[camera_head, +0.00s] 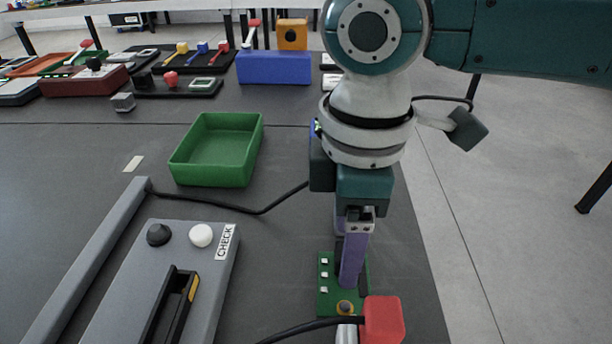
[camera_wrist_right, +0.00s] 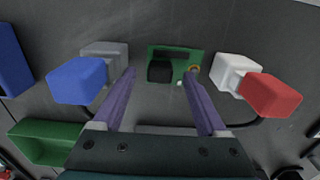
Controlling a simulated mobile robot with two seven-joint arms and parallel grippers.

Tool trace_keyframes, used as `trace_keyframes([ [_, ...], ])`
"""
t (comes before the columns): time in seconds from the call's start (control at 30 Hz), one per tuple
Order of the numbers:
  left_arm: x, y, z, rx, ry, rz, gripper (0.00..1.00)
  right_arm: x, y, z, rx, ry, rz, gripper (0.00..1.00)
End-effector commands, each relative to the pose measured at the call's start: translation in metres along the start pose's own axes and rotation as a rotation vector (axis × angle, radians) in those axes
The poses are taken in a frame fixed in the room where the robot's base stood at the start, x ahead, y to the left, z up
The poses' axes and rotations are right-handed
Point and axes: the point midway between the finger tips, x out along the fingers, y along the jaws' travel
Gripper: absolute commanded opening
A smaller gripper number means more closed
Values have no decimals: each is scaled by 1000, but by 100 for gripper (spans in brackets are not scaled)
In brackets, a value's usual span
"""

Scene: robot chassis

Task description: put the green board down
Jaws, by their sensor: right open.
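The green board (camera_head: 327,303) lies apparently flat on the dark table near its right edge, below my right gripper. It has small white parts, a round brass-coloured part and a dark block. My right gripper (camera_head: 349,283) points down with purple fingers over the board and partly hides it. In the right wrist view the fingers are spread wide, and the board (camera_wrist_right: 193,56) shows beyond and between the fingertips (camera_wrist_right: 160,75). Nothing is held between them; whether a fingertip touches the board I cannot tell. My left gripper is not in view.
A red-capped connector (camera_head: 383,320) with a cable is close to the board. A blue-capped one (camera_wrist_right: 78,80) shows in the right wrist view. The grey CHECK fixture (camera_head: 213,285) is left, and a green tray (camera_head: 215,178) is behind it. Bare table lies between fixture and board.

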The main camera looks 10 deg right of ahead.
Motion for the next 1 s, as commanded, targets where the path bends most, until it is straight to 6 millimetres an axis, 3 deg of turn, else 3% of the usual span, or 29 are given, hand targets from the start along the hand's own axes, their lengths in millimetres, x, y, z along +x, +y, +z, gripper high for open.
trace_keyframes([
  [0.1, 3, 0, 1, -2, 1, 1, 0, 10, 0, 0, 0, 1, 1, 75],
  [0.33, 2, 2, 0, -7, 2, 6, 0, 10, 0, 0, -1, 1, 1, 74],
  [1.0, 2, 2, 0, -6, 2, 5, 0, 9, 0, 0, 0, 1, 1, 0],
])
